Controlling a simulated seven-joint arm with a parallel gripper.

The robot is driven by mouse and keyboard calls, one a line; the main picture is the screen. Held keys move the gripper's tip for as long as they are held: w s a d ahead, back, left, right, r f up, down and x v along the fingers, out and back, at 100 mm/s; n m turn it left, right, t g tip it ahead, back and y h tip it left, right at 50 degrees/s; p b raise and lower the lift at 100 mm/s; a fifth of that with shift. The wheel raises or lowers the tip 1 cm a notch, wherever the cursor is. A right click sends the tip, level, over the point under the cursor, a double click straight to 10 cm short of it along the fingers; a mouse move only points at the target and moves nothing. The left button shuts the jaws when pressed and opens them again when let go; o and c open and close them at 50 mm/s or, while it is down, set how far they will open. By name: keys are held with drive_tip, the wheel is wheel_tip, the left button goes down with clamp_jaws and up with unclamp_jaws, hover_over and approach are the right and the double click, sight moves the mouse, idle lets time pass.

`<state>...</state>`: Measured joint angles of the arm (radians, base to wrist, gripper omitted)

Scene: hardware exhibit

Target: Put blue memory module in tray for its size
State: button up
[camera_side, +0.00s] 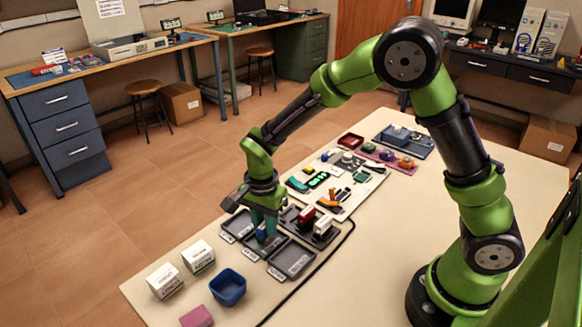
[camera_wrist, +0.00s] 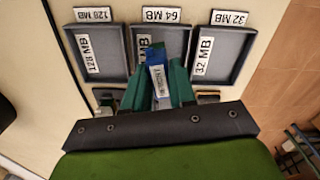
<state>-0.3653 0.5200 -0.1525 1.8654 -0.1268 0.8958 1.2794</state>
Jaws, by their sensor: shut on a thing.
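My gripper (camera_side: 264,222) points down with its teal fingers shut on the blue memory module (camera_side: 262,232). In the wrist view the fingers (camera_wrist: 160,85) hold the module (camera_wrist: 156,56) upright, and its white label is too small to read. The module is over or at the near part of the middle tray (camera_wrist: 183,42), marked 64 MB. I cannot tell whether it touches the tray floor. The 128 MB tray (camera_wrist: 109,58) is to its left and the 32 MB tray (camera_wrist: 222,58) to its right; both look empty.
A red module (camera_side: 306,214) and a white module (camera_side: 323,226) stand in a dark holder beside the trays. White boxes (camera_side: 165,281), a blue bin (camera_side: 228,287) and a pink block (camera_side: 197,317) lie towards the front. A black cable (camera_side: 318,266) crosses the table.

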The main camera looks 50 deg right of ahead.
drive_tip(key=shift+f, duration=0.65)
idle(0.5)
drive_tip(key=o, duration=1.4)
drive_tip(key=shift+c, duration=0.2)
drive_tip(key=shift+r, duration=3.75)
